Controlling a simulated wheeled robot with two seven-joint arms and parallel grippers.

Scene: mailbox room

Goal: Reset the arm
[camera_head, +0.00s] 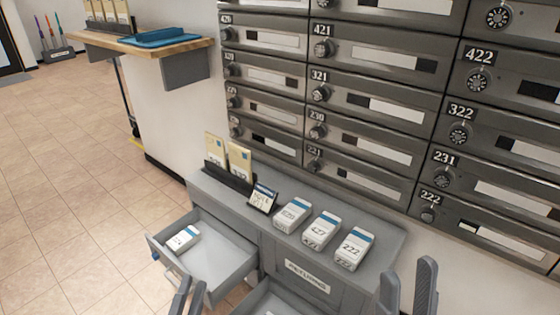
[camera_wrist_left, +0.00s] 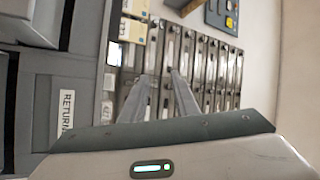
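My left gripper (camera_head: 193,281) is at the bottom of the head view, in front of the open left drawer. Its two fingers stand apart with nothing between them. They also show in the left wrist view (camera_wrist_left: 160,74), pointing toward the mailboxes with an empty gap. My right gripper (camera_head: 408,268) is at the lower right of the head view, in front of the grey cabinet. Its fingers are apart and empty. The lower parts of both arms are out of the picture.
The grey cabinet (camera_head: 385,230) carries several white-and-blue numbered packs (camera_head: 354,248), a small card display (camera_head: 262,198) and a card holder (camera_head: 228,178). The left drawer (camera_head: 228,262) is pulled out with one pack inside; a second drawer (camera_head: 262,298) is open lower down. Mailboxes (camera_head: 375,101) fill the wall.

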